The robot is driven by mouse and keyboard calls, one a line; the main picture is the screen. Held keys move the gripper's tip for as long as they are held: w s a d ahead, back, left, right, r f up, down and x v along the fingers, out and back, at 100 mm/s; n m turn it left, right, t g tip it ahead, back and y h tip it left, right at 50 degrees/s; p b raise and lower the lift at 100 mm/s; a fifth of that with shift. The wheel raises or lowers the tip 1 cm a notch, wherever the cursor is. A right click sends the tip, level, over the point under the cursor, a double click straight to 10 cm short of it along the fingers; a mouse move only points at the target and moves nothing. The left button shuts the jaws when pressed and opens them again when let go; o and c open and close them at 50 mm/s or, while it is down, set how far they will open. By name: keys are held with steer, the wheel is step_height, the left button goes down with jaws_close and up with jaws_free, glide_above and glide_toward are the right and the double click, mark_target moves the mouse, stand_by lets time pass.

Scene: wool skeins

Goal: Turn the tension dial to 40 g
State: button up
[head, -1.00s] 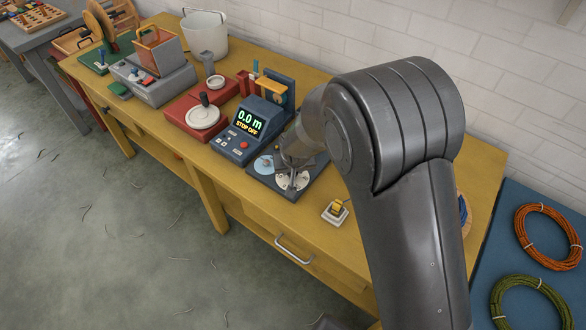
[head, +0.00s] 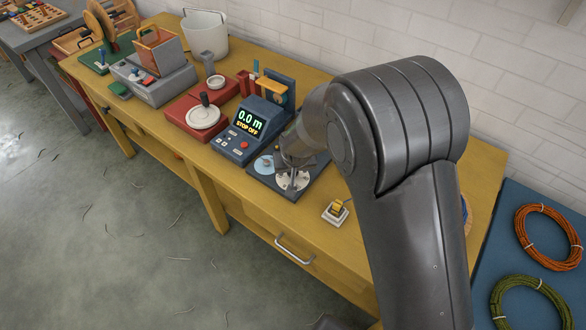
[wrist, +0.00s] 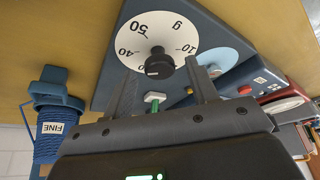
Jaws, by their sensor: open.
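The tension dial (wrist: 182,32) is a white round plate with a black knob (wrist: 159,63) at its middle, on a dark blue base (wrist: 112,70). The numbers 50, 40 and 10 and a "g" are readable; the rest of the scale is hidden, and I cannot tell where the knob points. My gripper (wrist: 160,70) is open, its two fingers on either side of the knob in the picture. I cannot tell whether they touch it. In the head view the dial (head: 301,182) is partly covered by my gripper (head: 291,172).
A light blue disc (head: 262,165) lies beside the dial. A blue counter box (head: 232,147) reads "0.0 m, STOP OFF". A yellow switch (head: 337,207) sits right of the dial. A white-tipped green lever (wrist: 155,98) shows near the fingers.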

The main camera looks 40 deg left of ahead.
steer(key=v, duration=1)
steer(key=shift+r, duration=0.15)
steer(key=w+d+r+m, duration=0.1)
steer(key=w+d+r, duration=0.1)
steer(key=d+r, duration=0.45)
steer(key=w+d+r+m+t, duration=0.1)
steer(key=w+d+r+m, duration=0.15)
steer(key=d, duration=0.75)
steer(key=w+d+r+m, duration=0.1)
steer(key=d+r, duration=0.4)
steer(key=d, duration=0.4)
steer(key=s+d+r+m+h, duration=0.1)
steer(key=s+d+r+m, duration=0.1)
steer(key=s+d, duration=0.4)
steer(key=s+d+r+m+t+h, duration=0.1)
steer(key=s+d, duration=0.6)
steer(key=d, duration=0.9)
step_height(320, 180, up, 2)
steer(key=shift+s+r+m+h, duration=0.1)
steer(key=shift+s+m+h, duration=0.2)
steer(key=shift+m+h, duration=0.4)
